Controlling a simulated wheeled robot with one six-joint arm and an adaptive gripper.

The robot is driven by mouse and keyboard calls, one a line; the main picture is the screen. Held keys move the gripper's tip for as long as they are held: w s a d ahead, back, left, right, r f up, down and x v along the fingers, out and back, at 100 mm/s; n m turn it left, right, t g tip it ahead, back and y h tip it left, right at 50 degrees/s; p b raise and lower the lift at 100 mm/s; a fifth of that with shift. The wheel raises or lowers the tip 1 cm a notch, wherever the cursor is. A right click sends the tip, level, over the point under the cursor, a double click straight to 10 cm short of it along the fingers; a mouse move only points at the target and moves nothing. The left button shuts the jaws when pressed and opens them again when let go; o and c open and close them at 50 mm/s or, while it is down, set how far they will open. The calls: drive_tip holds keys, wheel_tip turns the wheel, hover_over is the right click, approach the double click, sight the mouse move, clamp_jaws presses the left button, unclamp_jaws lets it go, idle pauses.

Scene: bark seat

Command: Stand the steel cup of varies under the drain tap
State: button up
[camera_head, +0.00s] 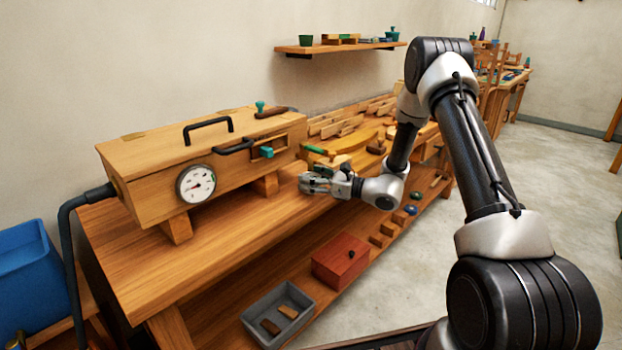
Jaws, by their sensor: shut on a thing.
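My gripper (313,183) is low over the bench top, to the right of the wooden box with the gauge (205,170). It points left and is shut on a small silvery thing, which looks like the steel cup (319,178). The fingers hide much of the cup, and I cannot tell whether it touches the bench. A teal-handled fitting (266,152) on the front right of the box may be the drain tap. The gripper is to the right of this fitting and lower in the picture. The fitting's outlet is too small to make out.
The box stands on wooden feet on the bench (225,235); bare bench lies in front of it. Wooden strips and tools (345,125) crowd the bench behind my gripper. A red box (340,259) and grey tray (278,312) sit on the lower shelf. A blue bin (30,275) stands left.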

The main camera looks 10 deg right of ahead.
drive_tip(key=shift+f, duration=0.2)
drive_tip(key=o, duration=1.2)
drive_tip(key=shift+o, duration=0.2)
